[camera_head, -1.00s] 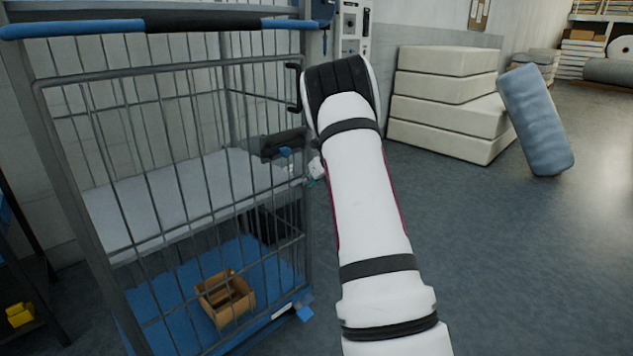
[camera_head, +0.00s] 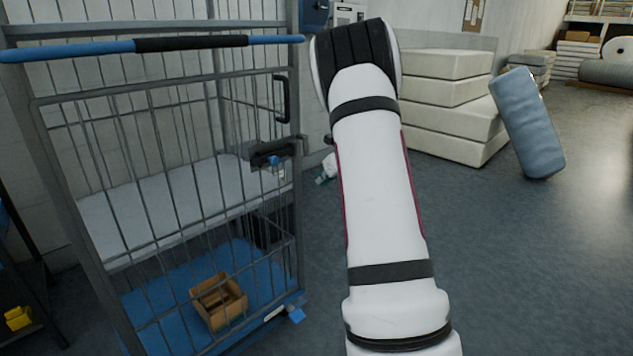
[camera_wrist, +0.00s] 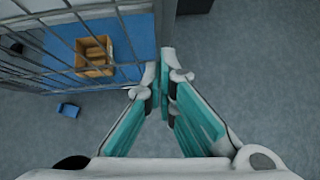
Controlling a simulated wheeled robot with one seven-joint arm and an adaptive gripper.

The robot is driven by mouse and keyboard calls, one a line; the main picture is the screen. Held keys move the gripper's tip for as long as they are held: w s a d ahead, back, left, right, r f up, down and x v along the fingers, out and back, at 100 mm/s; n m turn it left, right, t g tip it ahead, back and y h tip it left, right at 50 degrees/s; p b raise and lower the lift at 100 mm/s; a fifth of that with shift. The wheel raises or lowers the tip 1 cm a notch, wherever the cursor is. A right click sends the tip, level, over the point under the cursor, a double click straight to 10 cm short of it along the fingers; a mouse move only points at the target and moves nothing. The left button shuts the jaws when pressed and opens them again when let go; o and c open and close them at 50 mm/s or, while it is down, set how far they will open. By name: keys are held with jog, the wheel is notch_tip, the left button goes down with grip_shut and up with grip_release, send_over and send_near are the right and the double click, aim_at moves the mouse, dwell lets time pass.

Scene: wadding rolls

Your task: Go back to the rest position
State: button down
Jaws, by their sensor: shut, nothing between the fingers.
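My gripper (camera_wrist: 164,77) shows in the wrist view with its two teal-padded fingers converging to shut tips, nothing between them. It hangs over the grey floor beside the edge of a cage trolley. In the head view my arm reaches forward to the right of the trolley, and the gripper is mostly hidden behind the arm. The cage trolley (camera_head: 150,43) has grey wire walls, a blue and black handle bar, a pale shelf and a blue bottom deck.
An open cardboard box (camera_head: 218,299) sits on the trolley's blue deck; it also shows in the wrist view (camera_wrist: 94,70). White foam blocks (camera_head: 450,118) are stacked behind. A blue-grey roll (camera_head: 530,125) leans to their right. The floor at right is clear.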

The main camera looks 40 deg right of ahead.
jog(key=shift+s+r, duration=0.2)
